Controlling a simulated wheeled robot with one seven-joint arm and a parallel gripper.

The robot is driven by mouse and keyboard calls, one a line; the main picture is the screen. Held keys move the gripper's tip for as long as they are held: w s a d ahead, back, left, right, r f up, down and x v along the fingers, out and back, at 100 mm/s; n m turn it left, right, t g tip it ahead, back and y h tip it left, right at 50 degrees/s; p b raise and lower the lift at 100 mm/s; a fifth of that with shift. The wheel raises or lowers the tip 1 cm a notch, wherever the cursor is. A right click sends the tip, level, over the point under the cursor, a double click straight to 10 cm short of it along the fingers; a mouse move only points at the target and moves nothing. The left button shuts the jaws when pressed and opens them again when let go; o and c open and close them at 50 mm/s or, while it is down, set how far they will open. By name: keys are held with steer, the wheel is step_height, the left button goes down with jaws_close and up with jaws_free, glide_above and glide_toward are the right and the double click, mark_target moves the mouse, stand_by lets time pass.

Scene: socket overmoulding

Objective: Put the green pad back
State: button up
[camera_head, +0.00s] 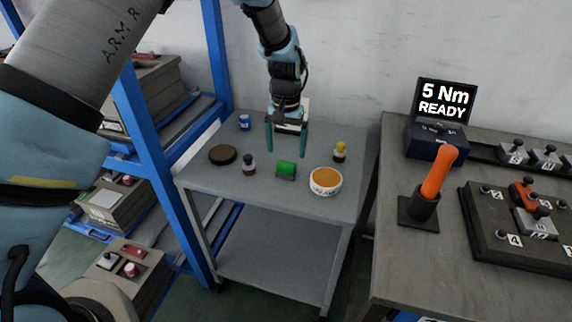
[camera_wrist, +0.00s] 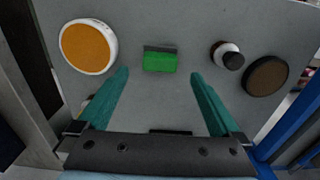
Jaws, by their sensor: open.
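The green pad (camera_head: 286,168) sits on the grey cart top among small items, with a dark grey part along one side. In the wrist view the green pad (camera_wrist: 159,62) lies just beyond and between my fingertips, dark part on its far side. My gripper (camera_head: 287,153) is open and empty, its two teal fingers pointing down above the cart behind the pad. The fingers also show in the wrist view (camera_wrist: 160,74), spread wide. The gap between the fingertips and the cart top is hard to judge.
On the cart (camera_head: 240,191) stand a white tub with orange contents (camera_head: 326,181), a dark round disc (camera_head: 223,154), a dark-capped bottle (camera_head: 249,165), a yellow-topped bottle (camera_head: 340,152) and a blue can (camera_head: 244,122). A blue rack is left; a bench with an orange-handled tool (camera_head: 438,174) is right.

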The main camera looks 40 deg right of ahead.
mark_target(284, 164)
steer(key=shift+r+b, duration=0.45)
steer(key=shift+r, duration=2)
steer(key=w+a+r+n, duration=0.25)
steer(key=w+a, duration=0.35)
steer(key=a, duration=0.6)
steer(key=w+a+r+n, duration=0.25)
steer(key=w+a, duration=0.35)
steer(key=a, duration=0.6)
steer(key=s+a+r+n, duration=0.1)
steer(key=s+a, duration=0.3)
steer(key=a, duration=0.8)
steer(key=s+a+n+t, duration=0.1)
steer(key=s+a+n, duration=0.3)
steer(key=a, duration=0.9)
steer(key=shift+r+t, duration=0.3)
steer(key=shift+r, duration=0.1)
